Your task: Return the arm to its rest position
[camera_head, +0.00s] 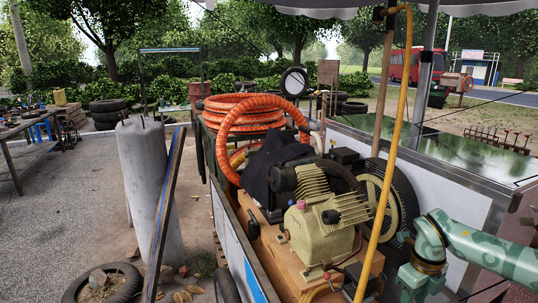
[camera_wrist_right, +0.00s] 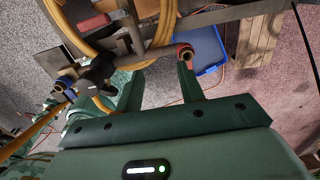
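My right arm (camera_head: 470,248), pale green with darker patterning, comes in from the right edge in the head view. It bends down beside the compressor (camera_head: 322,228); its lower end is cut off by the bottom of the picture. In the right wrist view my right gripper (camera_wrist_right: 158,74) shows two dark green fingers set well apart. I see nothing held between them, only grey ground. A yellow hose (camera_wrist_right: 165,22) and a dark pipe with a red-ringed fitting (camera_wrist_right: 184,52) lie beyond the fingertips; whether they touch is unclear. My left gripper is in neither view.
The compressor sits on a cart with a coiled orange hose (camera_head: 245,112) behind it. A yellow upright hose (camera_head: 395,150) stands close to my right arm. A concrete column (camera_head: 150,190) and a tyre (camera_head: 122,284) are at left. A blue tray (camera_wrist_right: 205,48) shows in the wrist view.

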